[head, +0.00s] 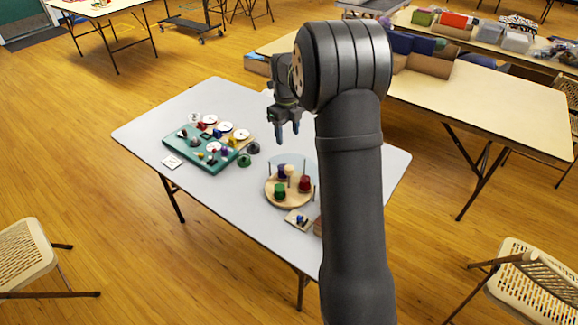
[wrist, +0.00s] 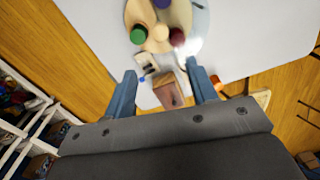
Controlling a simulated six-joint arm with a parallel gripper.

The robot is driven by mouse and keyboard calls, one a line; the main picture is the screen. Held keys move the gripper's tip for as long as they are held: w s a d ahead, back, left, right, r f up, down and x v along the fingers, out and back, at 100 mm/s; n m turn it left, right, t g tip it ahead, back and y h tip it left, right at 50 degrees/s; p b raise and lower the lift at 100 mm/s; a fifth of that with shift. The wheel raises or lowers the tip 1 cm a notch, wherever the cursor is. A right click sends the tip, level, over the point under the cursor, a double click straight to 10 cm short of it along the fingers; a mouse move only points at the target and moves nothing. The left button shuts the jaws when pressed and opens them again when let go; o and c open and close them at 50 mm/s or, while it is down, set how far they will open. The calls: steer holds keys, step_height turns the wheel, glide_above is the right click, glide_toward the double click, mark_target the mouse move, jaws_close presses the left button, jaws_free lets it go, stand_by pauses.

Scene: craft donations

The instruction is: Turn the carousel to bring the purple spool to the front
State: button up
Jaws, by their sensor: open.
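The round wooden carousel (head: 272,199) stands on the grey table, with thin upright posts around it. It carries a green spool (head: 280,190), a red spool (head: 305,184), a cream piece (head: 289,169) and a purple spool (head: 282,173) toward the back. In the wrist view the purple spool (wrist: 162,3) is cut by the top edge, beyond the green spool (wrist: 138,35), cream piece (wrist: 161,33) and dark red spool (wrist: 178,37). My gripper (head: 288,135) is open and empty, pointing down above the table, apart from the carousel.
A small card with a blue piece (head: 297,219) lies at the carousel's near side. A brown block (wrist: 169,92) is beside it, partly hidden by my arm in the head view. A teal board (head: 180,157) with several small pieces lies to the left. Bare table (head: 230,195) separates them.

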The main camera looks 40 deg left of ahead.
mark_target(289, 168)
steer(key=f, duration=1.4)
steer(key=shift+w+f, duration=0.25)
steer(key=shift+f, duration=0.05)
jaws_close()
